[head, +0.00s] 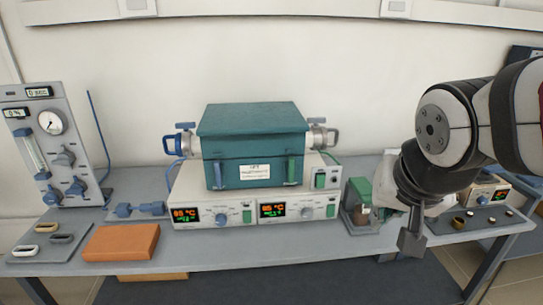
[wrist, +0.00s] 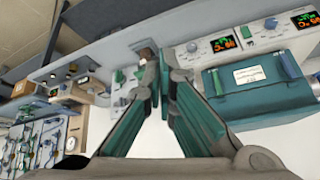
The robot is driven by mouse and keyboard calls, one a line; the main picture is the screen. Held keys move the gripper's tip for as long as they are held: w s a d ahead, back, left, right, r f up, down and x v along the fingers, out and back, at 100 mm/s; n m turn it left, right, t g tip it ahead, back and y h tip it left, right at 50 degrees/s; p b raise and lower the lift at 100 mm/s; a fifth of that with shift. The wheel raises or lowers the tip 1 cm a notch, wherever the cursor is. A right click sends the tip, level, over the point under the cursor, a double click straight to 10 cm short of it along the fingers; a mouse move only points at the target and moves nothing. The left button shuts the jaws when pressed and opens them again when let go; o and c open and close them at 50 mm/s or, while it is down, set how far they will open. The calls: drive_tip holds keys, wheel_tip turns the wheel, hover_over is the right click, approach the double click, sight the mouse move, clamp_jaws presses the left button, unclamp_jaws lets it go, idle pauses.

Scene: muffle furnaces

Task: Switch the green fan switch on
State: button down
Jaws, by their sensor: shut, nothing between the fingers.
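The teal tube furnace (head: 253,145) sits on a white control base with two orange and green displays. Green switches show beside the left display (head: 247,216), beside the right display (head: 330,211), and on the upper right panel (head: 320,181). I cannot read which is the fan switch. My gripper (head: 411,243) hangs right of the furnace, pointing down near the bench's front edge, apart from these switches. Its fingers (wrist: 158,62) are shut and empty.
A green-topped device (head: 359,192) stands between the furnace and my gripper. A gas panel (head: 52,145) with a gauge stands at the left. An orange block (head: 121,242) lies at the front left. A dark tray (head: 480,222) with small items lies at the right.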

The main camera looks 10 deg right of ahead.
drive_tip(key=w+d+f+m+t+b, duration=0.1)
drive_tip(key=w+f+m, duration=0.3)
drive_tip(key=w, duration=0.4)
drive_tip(key=w+d+f+m+t+y+b, duration=0.1)
drive_tip(key=w+d+f+m+t+b, duration=0.1)
drive_tip(key=w+f, duration=0.4)
drive_tip(key=w+d+f+m+t+b, duration=0.1)
drive_tip(key=w+f+m+b, duration=0.3)
drive_tip(key=w, duration=0.8)
drive_tip(key=shift+d+f+m+t+y, duration=0.3)
drive_tip(key=shift+d+f+m, duration=0.15)
drive_tip(key=shift+f+m, duration=0.9)
drive_tip(key=shift+r+m, duration=0.25)
drive_tip(key=b, duration=0.5)
approach(321, 181)
drive_tip(key=w+d+f, duration=0.1)
drive_tip(key=w+f, duration=0.3)
drive_tip(key=f, duration=0.3)
drive_tip(key=shift+w+d, duration=0.15)
drive_tip(key=shift+w, duration=0.15)
